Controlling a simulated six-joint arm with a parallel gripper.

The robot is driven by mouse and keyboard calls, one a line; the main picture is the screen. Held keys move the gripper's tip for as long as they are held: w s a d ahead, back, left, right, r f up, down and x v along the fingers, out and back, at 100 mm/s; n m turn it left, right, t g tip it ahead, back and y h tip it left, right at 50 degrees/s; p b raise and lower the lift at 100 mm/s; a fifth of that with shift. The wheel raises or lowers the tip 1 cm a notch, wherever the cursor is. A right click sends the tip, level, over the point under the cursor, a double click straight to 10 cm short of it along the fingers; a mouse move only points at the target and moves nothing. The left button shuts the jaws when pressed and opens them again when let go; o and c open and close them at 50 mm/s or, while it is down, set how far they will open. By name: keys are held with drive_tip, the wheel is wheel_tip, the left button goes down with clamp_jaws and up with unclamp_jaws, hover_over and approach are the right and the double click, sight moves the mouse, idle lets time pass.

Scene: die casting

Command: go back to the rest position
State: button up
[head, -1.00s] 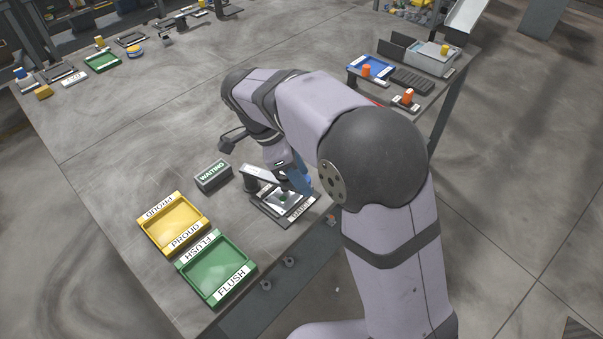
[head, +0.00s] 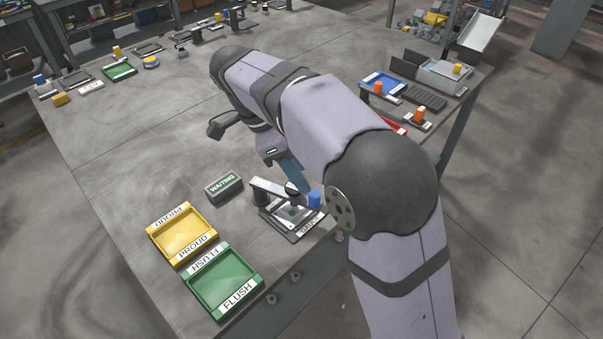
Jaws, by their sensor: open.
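My gripper (head: 294,178) shows only in part below my wrist, with one blue finger in sight. It hangs above the gauge fixture (head: 270,211), apart from its plate as far as I can see. The gripper is open, though my arm hides the other finger and the gap between them. The fixture is a dark base with a pale plate, an arm over it and a blue knob (head: 315,198) at the arm's end. A small green mark or piece shows on the plate; I cannot tell which. My forearm stretches over the table.
A yellow PROUD tray (head: 157,238) and a green FLUSH tray (head: 191,289) lie at the front left. A blue tray (head: 366,80) and orange-topped pieces stand at the right. The middle left of the table is clear.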

drive_tip(key=shift+d, duration=0.1)
idle(0.3)
drive_tip(key=s+d+f+n+y+p, duration=0.2)
drive_tip(key=s+d+n+p, duration=0.3)
drive_tip(key=s+d+n, duration=0.2)
drive_tip(key=s+d+f+n+y+p, duration=0.2)
drive_tip(key=s+d+f+n+p, duration=0.1)
drive_tip(key=s+d+n+p, duration=0.2)
drive_tip(key=s+d+n, duration=0.2)
drive_tip(key=s+n, duration=0.2)
drive_tip(key=s, duration=0.1)
drive_tip(key=shift+d+f+n, duration=0.15)
drive_tip(key=shift+f+n, duration=0.1)
drive_tip(key=shift+n, duration=0.15)
